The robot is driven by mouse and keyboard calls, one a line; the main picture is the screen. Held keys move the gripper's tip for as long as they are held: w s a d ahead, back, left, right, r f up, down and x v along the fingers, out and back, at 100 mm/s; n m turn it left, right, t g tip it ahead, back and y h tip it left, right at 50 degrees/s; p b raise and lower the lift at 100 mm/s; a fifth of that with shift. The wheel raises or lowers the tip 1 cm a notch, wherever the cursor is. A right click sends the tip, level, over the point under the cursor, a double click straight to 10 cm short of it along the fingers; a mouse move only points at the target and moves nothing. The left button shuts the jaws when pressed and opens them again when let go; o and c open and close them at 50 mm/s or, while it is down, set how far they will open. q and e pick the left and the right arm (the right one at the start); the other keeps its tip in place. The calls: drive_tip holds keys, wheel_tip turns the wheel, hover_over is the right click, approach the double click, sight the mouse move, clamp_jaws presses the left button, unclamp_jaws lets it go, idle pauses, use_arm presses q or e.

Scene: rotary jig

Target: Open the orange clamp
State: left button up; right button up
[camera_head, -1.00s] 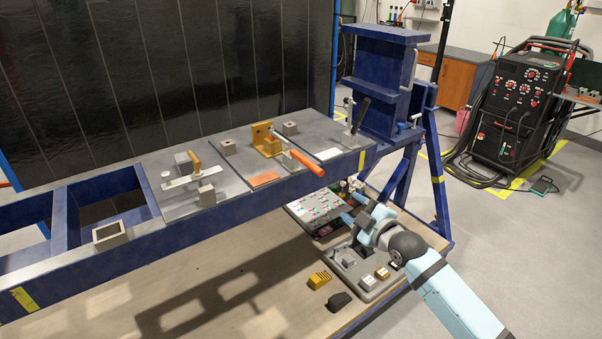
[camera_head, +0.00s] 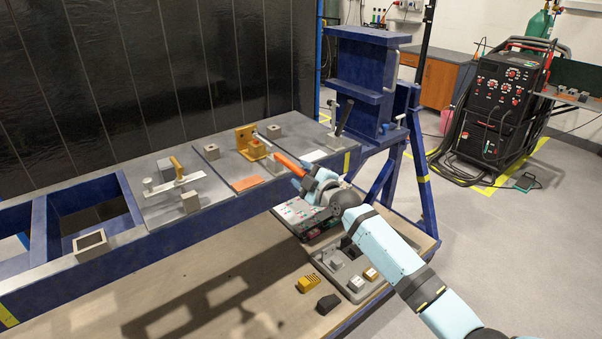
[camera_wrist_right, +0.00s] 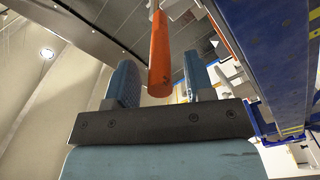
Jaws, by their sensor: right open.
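The orange clamp's handle (camera_head: 286,162) sticks out over the front edge of the blue frame, from a toggle clamp with a yellow-tan bracket (camera_head: 246,138). My right gripper (camera_head: 304,182) is at the handle's free end, open. In the right wrist view the orange handle (camera_wrist_right: 159,60) hangs between the two blue fingers (camera_wrist_right: 160,82), with a visible gap on each side. The handle's tip is partly hidden by the gripper in the head view. My left gripper is not in view.
A second clamp with a yellow handle (camera_head: 177,168) and several grey blocks sit on the plates. An orange plate (camera_head: 246,184) lies near the clamp. A tray of small parts (camera_head: 341,262) is below my right arm. A blue column (camera_head: 357,85) stands at the right end.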

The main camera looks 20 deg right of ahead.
drive_tip(key=shift+w+a, duration=0.15)
drive_tip(key=shift+w, duration=0.35)
